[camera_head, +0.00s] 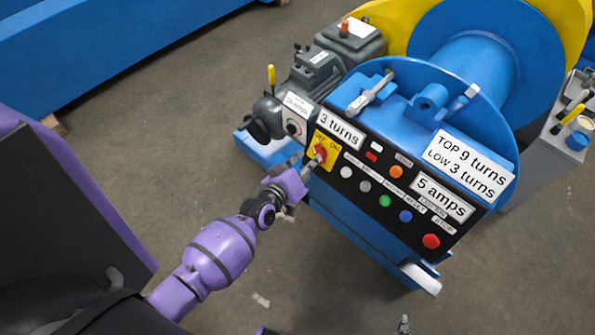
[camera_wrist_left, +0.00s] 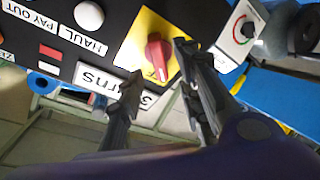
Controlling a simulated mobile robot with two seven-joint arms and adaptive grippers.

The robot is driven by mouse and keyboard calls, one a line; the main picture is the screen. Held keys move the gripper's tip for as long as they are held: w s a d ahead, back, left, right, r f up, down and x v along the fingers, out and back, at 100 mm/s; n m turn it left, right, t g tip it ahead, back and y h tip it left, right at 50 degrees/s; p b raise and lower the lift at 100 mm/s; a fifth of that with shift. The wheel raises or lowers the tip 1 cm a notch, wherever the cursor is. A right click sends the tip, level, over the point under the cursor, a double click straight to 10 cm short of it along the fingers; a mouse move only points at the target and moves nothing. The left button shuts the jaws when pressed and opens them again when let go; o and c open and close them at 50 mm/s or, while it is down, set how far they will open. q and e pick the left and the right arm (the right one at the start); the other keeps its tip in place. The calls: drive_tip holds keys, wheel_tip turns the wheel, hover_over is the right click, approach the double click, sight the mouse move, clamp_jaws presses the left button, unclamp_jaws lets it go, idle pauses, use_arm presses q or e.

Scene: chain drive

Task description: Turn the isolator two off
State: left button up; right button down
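A red rotary knob (camera_head: 320,151) sits on a yellow plate (camera_head: 327,141) at the left end of the black control panel. The red knob (camera_wrist_left: 156,55) and yellow plate (camera_wrist_left: 139,45) also show in the left wrist view. A second dial (camera_head: 293,129) is on a grey box left of the panel; its plate shows in the wrist view (camera_wrist_left: 243,27). I cannot read which is isolator two. My left gripper (camera_head: 305,170) is open at the red knob. In the wrist view its fingertips (camera_wrist_left: 158,66) are on either side of the knob; contact is unclear.
The black panel (camera_head: 350,210) carries several buttons and white labels. A blue winch drum (camera_head: 480,75) and grey motor (camera_head: 320,65) stand behind. A yellow-topped lever (camera_head: 271,75) is at the motor's left. Floor is clear in front. A small grey tip shows at the bottom edge.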

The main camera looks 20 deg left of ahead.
use_arm(q)
drive_tip(key=v, duration=0.8)
drive_tip(key=s+f+m+g+y+p, duration=0.1)
drive_tip(key=s+f+m+g, duration=0.2)
drive_tip(key=s, duration=0.9)
drive_tip(key=s+f+m+g+y+p, duration=0.1)
drive_tip(key=s+f+m+g, duration=0.1)
drive_tip(key=s, duration=1)
drive_tip(key=shift+a+f+m+g, duration=0.35)
drive_tip(key=shift+m+g, duration=0.05)
drive_tip(key=shift+m, duration=0.5)
use_arm(e)
drive_tip(key=shift+w+a+r, duration=0.15)
drive_tip(key=shift+w+r, duration=0.05)
drive_tip(key=shift+r, duration=0.3)
drive_tip(key=shift+w+a+r, duration=0.15)
drive_tip(key=shift+r, duration=0.3)
use_arm(q)
drive_tip(key=shift+s, duration=0.1)
